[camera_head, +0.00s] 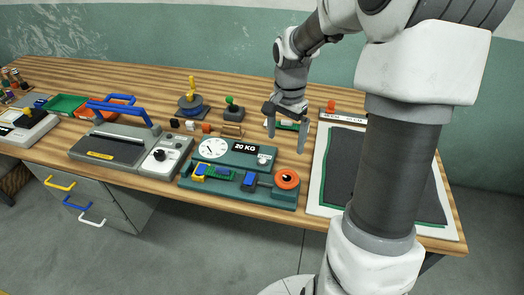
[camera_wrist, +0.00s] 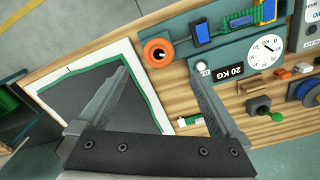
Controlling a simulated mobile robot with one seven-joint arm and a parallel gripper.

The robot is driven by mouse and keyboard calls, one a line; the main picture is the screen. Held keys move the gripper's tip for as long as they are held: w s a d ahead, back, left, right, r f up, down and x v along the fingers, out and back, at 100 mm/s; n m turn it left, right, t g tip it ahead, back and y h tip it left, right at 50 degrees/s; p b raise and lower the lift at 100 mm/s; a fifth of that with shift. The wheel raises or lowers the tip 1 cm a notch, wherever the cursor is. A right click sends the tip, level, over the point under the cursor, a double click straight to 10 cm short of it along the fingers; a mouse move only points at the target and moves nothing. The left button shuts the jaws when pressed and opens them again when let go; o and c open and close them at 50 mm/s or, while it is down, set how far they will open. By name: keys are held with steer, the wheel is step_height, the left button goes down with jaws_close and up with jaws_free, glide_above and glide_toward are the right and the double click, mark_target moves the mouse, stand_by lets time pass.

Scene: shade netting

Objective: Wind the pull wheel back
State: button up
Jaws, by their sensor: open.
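The pull wheel is an orange disc (camera_head: 287,179) with a dark centre at the right end of a teal tester with a white dial (camera_head: 213,148) and a "20 KG" label. In the wrist view the orange wheel (camera_wrist: 158,52) is at upper middle, between and beyond the fingers. Blue and yellow clamp blocks with a green strip (camera_head: 218,173) sit on the tester's bed to the left of the wheel. My gripper (camera_head: 286,142) is open and empty, pointing down above the table behind and apart from the wheel. It also shows in the wrist view (camera_wrist: 165,90).
A framed dark mat (camera_head: 336,165) lies right of the tester. A grey machine with a blue handle (camera_head: 120,145) stands left. Green-knob (camera_head: 231,103) and yellow-topped (camera_head: 192,95) devices and small blocks are behind. My arm covers part of the mat.

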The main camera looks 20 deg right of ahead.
mark_target(282, 182)
step_height(282, 182, down, 18)
steer(key=shift+r, duration=0.15)
stand_by(0.4)
steer(key=c, duration=1.1)
